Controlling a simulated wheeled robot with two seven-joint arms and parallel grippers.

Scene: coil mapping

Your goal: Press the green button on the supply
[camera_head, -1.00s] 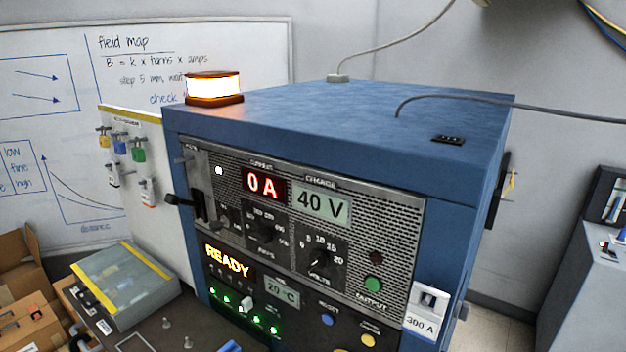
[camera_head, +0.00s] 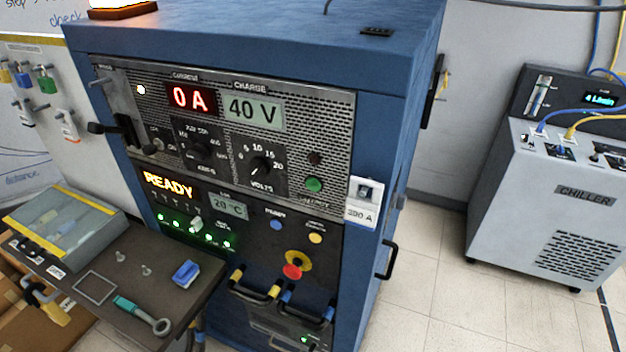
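The supply (camera_head: 395,130) is a blue cabinet in the middle of the head view, with a perforated grey front panel. Its green button (camera_head: 314,184) sits at the right of the upper panel, below a dark round lamp (camera_head: 316,158). The red display (camera_head: 192,97) reads 0 A, the charge display (camera_head: 252,109) reads 40 V, and an amber display (camera_head: 168,185) reads READY. A red knob on a yellow ring (camera_head: 293,271) is lower down. Neither of my grippers shows in the view, and nothing covers the green button.
A dark bench (camera_head: 190,305) at the lower left holds a lidded grey box (camera_head: 62,232), a blue block (camera_head: 185,273) and a teal-handled wrench (camera_head: 140,314). A grey chiller (camera_head: 545,190) stands at the right. The tiled floor (camera_head: 430,280) between supply and chiller is clear.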

